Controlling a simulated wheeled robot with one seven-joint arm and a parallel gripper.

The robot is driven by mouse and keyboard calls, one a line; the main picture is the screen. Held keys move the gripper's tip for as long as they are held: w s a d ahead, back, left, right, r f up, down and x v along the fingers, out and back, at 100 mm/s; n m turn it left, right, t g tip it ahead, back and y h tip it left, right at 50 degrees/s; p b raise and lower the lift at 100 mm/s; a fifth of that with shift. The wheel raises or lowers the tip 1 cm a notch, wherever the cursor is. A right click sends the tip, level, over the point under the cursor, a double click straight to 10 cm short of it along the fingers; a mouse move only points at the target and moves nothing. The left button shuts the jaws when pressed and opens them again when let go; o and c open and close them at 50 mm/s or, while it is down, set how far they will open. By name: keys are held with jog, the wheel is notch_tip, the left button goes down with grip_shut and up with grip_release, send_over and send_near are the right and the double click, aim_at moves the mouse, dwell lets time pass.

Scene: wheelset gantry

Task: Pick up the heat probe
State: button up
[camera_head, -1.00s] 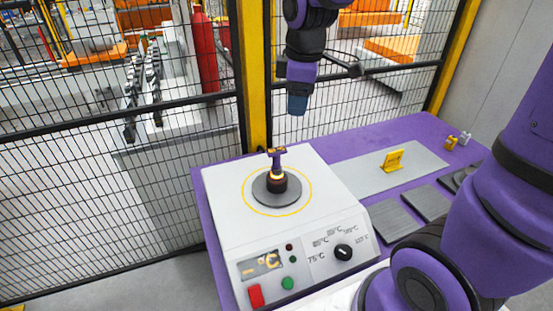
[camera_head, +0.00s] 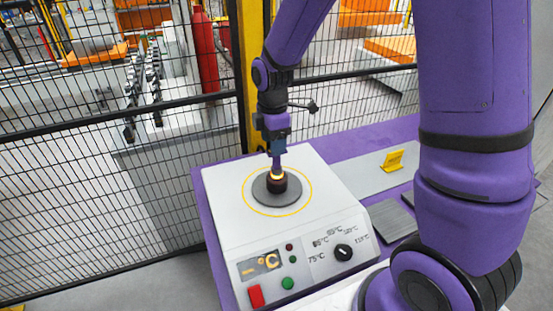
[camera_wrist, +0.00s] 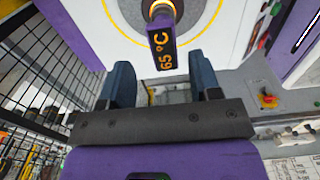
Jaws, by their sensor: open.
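The heat probe (camera_head: 277,163) stands upright on the dark round piece on the heater's plate, its top partly hidden by my gripper in the head view. In the wrist view the probe (camera_wrist: 164,45) shows a dark display reading 65 °C, with a purple rim. My gripper (camera_head: 278,146) is right above the probe, pointing down. In the wrist view its two dark blue fingers (camera_wrist: 160,62) are apart, one on each side of the display's lower end, with visible gaps. I cannot tell whether the display is at fingertip depth.
The white heater (camera_head: 225,210) has a yellow ring around its plate, a knob and buttons in front. It stands on a purple table (camera_head: 345,147). A yellow sign (camera_head: 393,160) and grey pads (camera_head: 392,220) are to the right. A mesh fence (camera_head: 60,190) runs close behind.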

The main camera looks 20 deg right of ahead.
aim_at(277, 158)
jog(key=shift+s+d+f, duration=0.1)
jog(key=shift+d+f, duration=0.05)
jog(key=shift+f, duration=0.8)
jog(key=shift+s+d+f, duration=0.1)
jog(key=shift+f, duration=0.8)
jog(key=shift+s+d+f, duration=0.1)
jog(key=shift+d+f, duration=0.05)
jog(key=shift+f, duration=0.8)
jog(key=shift+c, duration=0.4)
grip_shut()
jog(key=shift+r, duration=0.1)
